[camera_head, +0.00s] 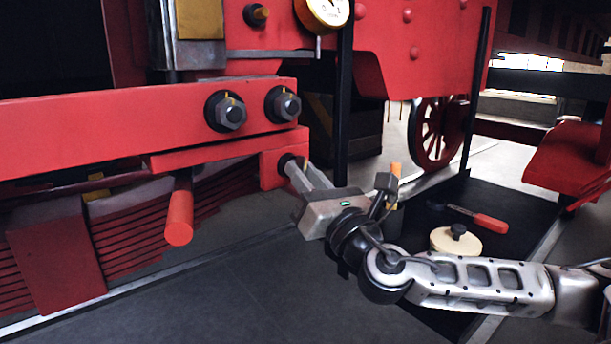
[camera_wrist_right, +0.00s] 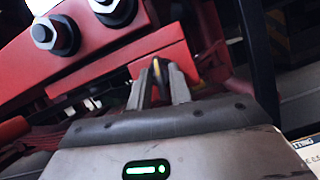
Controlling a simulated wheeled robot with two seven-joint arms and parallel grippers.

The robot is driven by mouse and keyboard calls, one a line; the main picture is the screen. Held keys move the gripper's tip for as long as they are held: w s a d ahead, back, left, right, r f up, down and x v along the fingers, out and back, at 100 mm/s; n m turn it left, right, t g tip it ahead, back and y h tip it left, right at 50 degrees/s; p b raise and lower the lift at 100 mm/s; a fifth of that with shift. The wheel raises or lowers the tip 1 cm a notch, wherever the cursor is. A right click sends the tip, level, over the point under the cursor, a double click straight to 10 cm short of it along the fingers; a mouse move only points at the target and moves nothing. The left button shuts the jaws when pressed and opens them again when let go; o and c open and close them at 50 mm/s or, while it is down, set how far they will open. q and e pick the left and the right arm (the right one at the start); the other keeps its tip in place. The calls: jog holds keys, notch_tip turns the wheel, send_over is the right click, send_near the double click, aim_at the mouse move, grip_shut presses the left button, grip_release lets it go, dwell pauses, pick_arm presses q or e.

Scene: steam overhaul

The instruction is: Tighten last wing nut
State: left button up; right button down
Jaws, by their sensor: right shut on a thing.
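My right gripper (camera_head: 297,172) reaches in from the right to the end of the red beam. Its two fingers are closed around a small dark fitting, the wing nut (camera_wrist_right: 157,80), on the small red block (camera_head: 268,168) below the beam's right end. A yellow mark shows at the fitting between the fingertips in the right wrist view. The fingers hide most of the wing nut, so its turn angle and tightness cannot be told. Two large hex nuts, one (camera_head: 228,112) and another (camera_head: 284,105), sit on the beam above. My left gripper is not in view.
A red rod (camera_head: 178,212) sticks out at the left, in front of leaf springs. A gauge (camera_head: 327,12) is above. On a black mat (camera_head: 520,205) are a cream lidded pot (camera_head: 455,241), a red-handled tool (camera_head: 486,222) and an orange-topped item (camera_head: 396,172). The floor in front is clear.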

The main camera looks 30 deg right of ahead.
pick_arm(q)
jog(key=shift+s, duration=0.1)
pick_arm(e)
jog(key=shift+m, duration=0.3)
pick_arm(q)
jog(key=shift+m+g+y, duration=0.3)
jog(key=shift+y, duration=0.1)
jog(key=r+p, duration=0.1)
jog(key=p, duration=0.2)
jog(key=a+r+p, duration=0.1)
jog(key=p, duration=0.2)
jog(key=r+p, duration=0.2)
jog(key=p, duration=0.2)
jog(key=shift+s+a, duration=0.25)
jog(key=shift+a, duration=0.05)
pick_arm(e)
jog(key=m+g+h, duration=0.1)
jog(key=m+h, duration=0.1)
jog(key=m, duration=0.4)
jog(key=m+g+h, duration=0.1)
jog(key=m+g, duration=0.1)
jog(key=m, duration=0.4)
jog(key=m+g+h, duration=0.2)
jog(key=m, duration=0.4)
jog(key=shift+a+r+h, duration=0.2)
jog(key=shift+h, duration=0.1)
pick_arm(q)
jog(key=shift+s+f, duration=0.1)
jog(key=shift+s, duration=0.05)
